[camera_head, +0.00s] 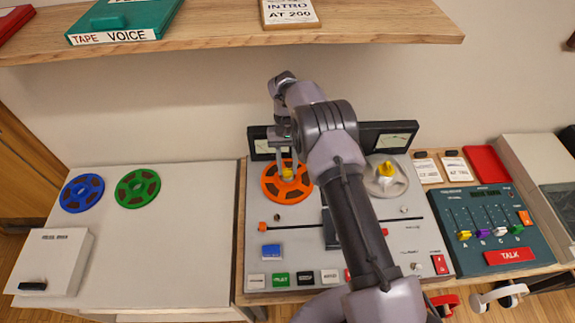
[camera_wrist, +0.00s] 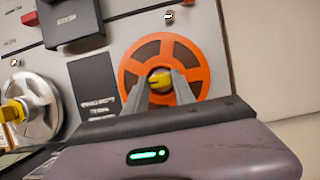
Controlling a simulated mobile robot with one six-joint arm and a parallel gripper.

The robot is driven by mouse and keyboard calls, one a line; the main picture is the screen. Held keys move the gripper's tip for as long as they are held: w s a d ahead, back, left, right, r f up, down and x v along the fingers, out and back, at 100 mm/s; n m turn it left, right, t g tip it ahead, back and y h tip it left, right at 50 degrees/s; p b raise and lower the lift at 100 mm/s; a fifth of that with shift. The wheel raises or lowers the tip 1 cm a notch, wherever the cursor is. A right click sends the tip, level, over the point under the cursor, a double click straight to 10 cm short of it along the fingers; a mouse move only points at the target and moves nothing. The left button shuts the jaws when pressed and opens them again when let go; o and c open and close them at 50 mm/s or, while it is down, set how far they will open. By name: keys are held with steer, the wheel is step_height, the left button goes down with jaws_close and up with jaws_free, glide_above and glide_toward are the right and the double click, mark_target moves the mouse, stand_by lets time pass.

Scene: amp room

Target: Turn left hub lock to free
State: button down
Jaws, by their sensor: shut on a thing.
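The left hub lock, a small yellow knob (camera_wrist: 160,81), sits at the centre of an orange reel (camera_head: 276,189) on the left side of the tape machine (camera_head: 300,227). The reel also shows in the wrist view (camera_wrist: 188,55). My gripper (camera_head: 287,172) comes down over the hub, and its two grey fingers (camera_wrist: 160,88) are shut on the yellow knob. The fingers hide part of the knob, so its exact angle is hard to tell. The right hub has a yellow lock (camera_head: 386,170) on a grey reel (camera_head: 397,187).
A wooden shelf (camera_head: 220,35) with a green tape box (camera_head: 125,17) hangs above. Blue (camera_head: 82,193) and green (camera_head: 138,188) reels lie on the white table to the left. A mixer (camera_head: 485,222) stands right. My arm covers the machine's middle.

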stand_by(0.4)
steer(key=c, duration=1)
jaws_free()
steer(key=shift+c, duration=0.2)
steer(key=p+v, duration=0.1)
steer(key=v, duration=0.6)
steer(key=shift+r+p, duration=0.25)
steer(key=shift+p, duration=0.05)
steer(key=shift+w, duration=0.1)
